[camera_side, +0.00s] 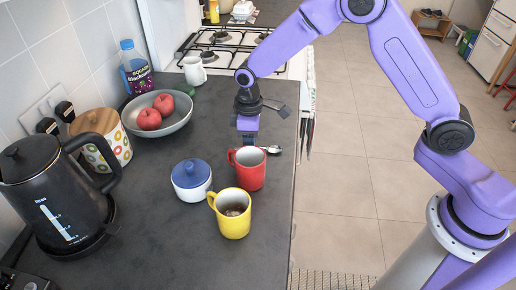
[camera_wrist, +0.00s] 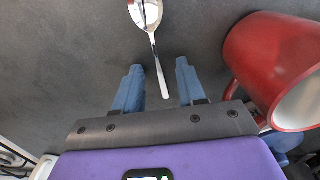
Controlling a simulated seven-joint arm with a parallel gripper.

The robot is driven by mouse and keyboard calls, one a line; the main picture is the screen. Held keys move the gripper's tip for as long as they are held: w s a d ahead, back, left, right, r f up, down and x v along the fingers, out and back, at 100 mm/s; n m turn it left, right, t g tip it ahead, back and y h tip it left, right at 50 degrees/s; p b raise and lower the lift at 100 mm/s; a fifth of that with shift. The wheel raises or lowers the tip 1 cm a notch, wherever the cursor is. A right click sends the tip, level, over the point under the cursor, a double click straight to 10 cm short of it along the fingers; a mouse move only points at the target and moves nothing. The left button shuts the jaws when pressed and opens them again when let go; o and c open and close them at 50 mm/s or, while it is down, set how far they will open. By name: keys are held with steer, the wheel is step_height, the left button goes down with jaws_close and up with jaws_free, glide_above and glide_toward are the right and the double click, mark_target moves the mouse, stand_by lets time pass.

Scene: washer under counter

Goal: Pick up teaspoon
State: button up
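A silver teaspoon (camera_wrist: 152,44) lies on the dark counter in the wrist view, its bowl at the top and its handle pointing down toward my gripper. In the side view the teaspoon (camera_side: 273,149) shows just right of the red mug. My gripper (camera_wrist: 156,72) is open, with its two blue fingers apart. The handle's end lies between the fingertips in the picture, and nothing is held. In the side view my gripper (camera_side: 248,138) points down behind the red mug; the mug partly hides that area.
The red mug (camera_side: 250,172) stands close beside my gripper; it also shows at the right in the wrist view (camera_wrist: 268,66). A yellow mug (camera_side: 233,222) and a blue-lidded white pot (camera_side: 191,184) stand nearer. A fruit bowl (camera_side: 172,120) is at left. The counter's right edge is close to the teaspoon.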

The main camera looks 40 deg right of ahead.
jaws_close()
